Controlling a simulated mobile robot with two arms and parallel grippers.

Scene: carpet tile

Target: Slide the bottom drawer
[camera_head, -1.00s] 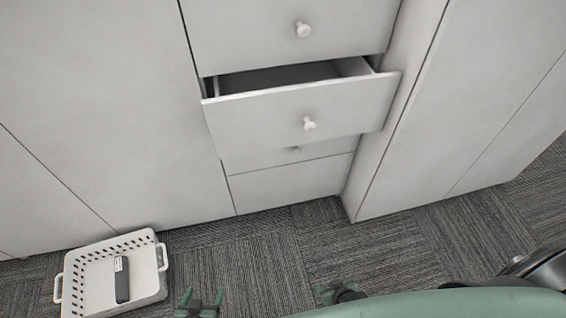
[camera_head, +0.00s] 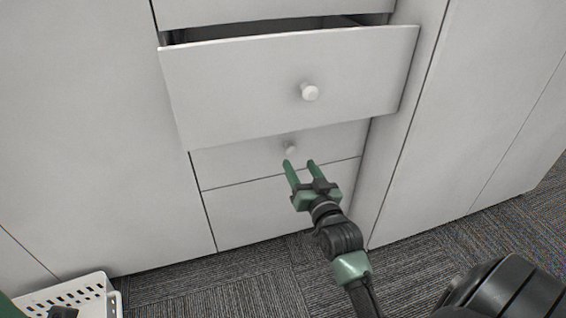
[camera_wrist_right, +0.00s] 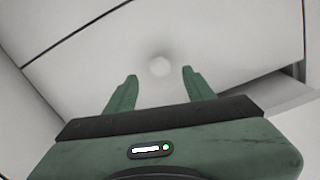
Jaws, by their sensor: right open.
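The white cabinet has a pulled-out drawer (camera_head: 250,85) with a round white knob (camera_head: 310,92). Below it is a shut drawer (camera_head: 235,163), partly in its shadow, with a small white knob (camera_head: 291,149). My right gripper (camera_head: 299,163) is open and empty, its two green fingers pointing at this lower knob. In the right wrist view a blurred pale knob (camera_wrist_right: 160,67) lies ahead, between the fingertips (camera_wrist_right: 158,76); I see no contact.
The pulled-out drawer overhangs the lower knob. Below the shut drawer is a plain panel (camera_head: 250,215) with no visible knob. A white basket (camera_head: 92,282) stands on the carpet at lower left. A cabinet side (camera_head: 395,180) juts forward on the right.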

